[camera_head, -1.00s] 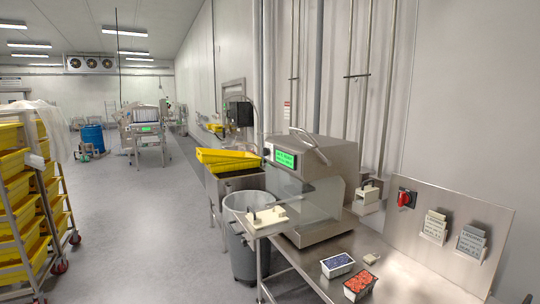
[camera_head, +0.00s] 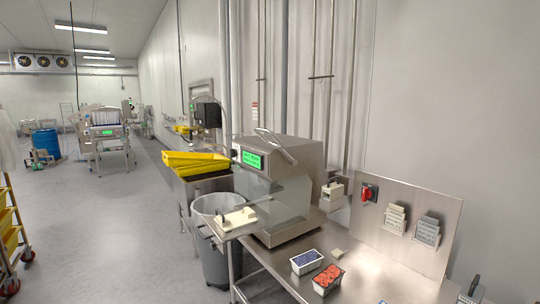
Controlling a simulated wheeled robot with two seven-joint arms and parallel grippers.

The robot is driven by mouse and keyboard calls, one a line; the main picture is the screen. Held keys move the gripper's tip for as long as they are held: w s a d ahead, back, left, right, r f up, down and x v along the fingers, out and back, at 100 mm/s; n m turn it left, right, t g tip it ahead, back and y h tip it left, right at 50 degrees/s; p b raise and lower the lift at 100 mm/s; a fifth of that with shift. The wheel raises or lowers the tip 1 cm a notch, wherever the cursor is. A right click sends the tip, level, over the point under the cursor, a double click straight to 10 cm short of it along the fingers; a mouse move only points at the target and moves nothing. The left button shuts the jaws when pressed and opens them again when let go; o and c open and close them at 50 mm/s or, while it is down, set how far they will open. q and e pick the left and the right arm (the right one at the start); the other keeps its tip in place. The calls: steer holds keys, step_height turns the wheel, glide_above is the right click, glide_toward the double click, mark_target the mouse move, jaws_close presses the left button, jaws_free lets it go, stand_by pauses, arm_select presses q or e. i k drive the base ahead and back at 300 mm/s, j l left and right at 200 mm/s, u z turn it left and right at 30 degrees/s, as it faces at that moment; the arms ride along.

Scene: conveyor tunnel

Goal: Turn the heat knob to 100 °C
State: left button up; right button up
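A red rotary knob (camera_head: 367,194) on a dark plate sits at the left end of a steel wall panel (camera_head: 385,242). Its markings are too small to read, so I cannot tell whether it is the heat knob or what it is set to. A steel machine (camera_head: 283,172) with a lit green display (camera_head: 252,160) stands to the left of the panel, on the steel table. The display text is not legible. No other knob can be made out clearly. Neither of my grippers is in view.
A tray of blue fruit (camera_head: 306,261) and a tray of red fruit (camera_head: 327,279) lie on the table (camera_head: 357,281). Label holders (camera_head: 426,231) hang right of the knob. A grey bin (camera_head: 213,262) and yellow crates (camera_head: 207,161) stand left. The floor (camera_head: 103,235) at left is open.

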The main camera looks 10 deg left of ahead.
mark_target(234, 153)
steer(key=i+j+z, duration=0.1)
steer(key=z, duration=0.3)
steer(key=j+z, duration=0.4)
steer(key=i+j+z, duration=0.1)
steer(key=j+z, duration=0.15)
steer(key=z, duration=0.15)
steer(key=j+z, duration=0.25)
steer(key=z, duration=0.15)
steer(key=j+z, duration=0.4)
steer(key=l, duration=0.1)
